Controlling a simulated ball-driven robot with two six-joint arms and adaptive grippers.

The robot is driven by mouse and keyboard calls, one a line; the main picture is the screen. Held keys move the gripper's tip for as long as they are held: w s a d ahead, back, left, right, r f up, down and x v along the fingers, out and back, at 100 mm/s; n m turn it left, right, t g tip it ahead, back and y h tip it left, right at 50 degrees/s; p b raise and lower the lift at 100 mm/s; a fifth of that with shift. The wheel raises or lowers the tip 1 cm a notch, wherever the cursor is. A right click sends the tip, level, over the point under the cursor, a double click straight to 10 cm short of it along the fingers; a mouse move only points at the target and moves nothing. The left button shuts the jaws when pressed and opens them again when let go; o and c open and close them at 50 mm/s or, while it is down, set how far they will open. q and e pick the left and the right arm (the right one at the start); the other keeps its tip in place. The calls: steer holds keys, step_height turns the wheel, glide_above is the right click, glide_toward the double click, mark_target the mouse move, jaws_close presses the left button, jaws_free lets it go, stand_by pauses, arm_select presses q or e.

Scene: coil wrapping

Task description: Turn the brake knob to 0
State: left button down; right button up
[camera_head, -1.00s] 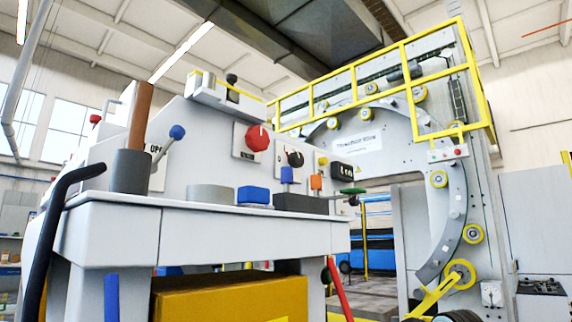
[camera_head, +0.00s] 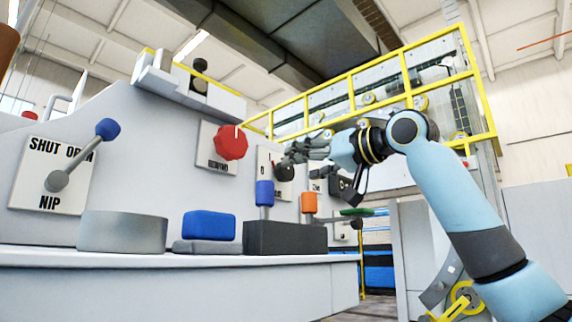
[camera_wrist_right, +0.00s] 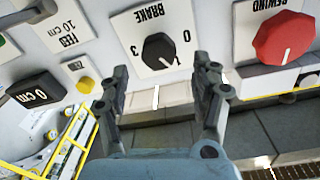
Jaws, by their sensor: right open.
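The black brake knob (camera_wrist_right: 160,51) sits on a white plate marked BRAKE in the right wrist view, with 3 at its left and 0 at its right. Its white pointer mark is at the lower right, off the 0. In the head view the knob (camera_head: 284,172) is on the grey panel, partly behind my fingers. My right gripper (camera_head: 294,154) reaches in from the right, close to the knob. In the wrist view the right gripper (camera_wrist_right: 160,78) has its fingers spread apart, one to each side below the knob, holding nothing. My left gripper is out of view.
The red rewind knob (camera_head: 231,142) is left of the brake knob. The NIP lever (camera_head: 82,156) is farther left. Blue-topped (camera_head: 265,193) and orange-topped (camera_head: 309,203) levers stand below the knob. The black 0 cm display (camera_wrist_right: 35,91) is nearby.

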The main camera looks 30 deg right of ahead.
mark_target(289, 170)
steer(key=p+x, duration=0.1)
steer(key=x, duration=0.3)
steer(key=shift+w, duration=0.3)
steer(key=shift+w+a, duration=0.15)
steer(key=shift+w, duration=0.35)
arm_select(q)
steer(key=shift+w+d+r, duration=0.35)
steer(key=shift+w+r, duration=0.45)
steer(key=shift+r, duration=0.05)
arm_select(e)
steer(key=c, duration=1.2)
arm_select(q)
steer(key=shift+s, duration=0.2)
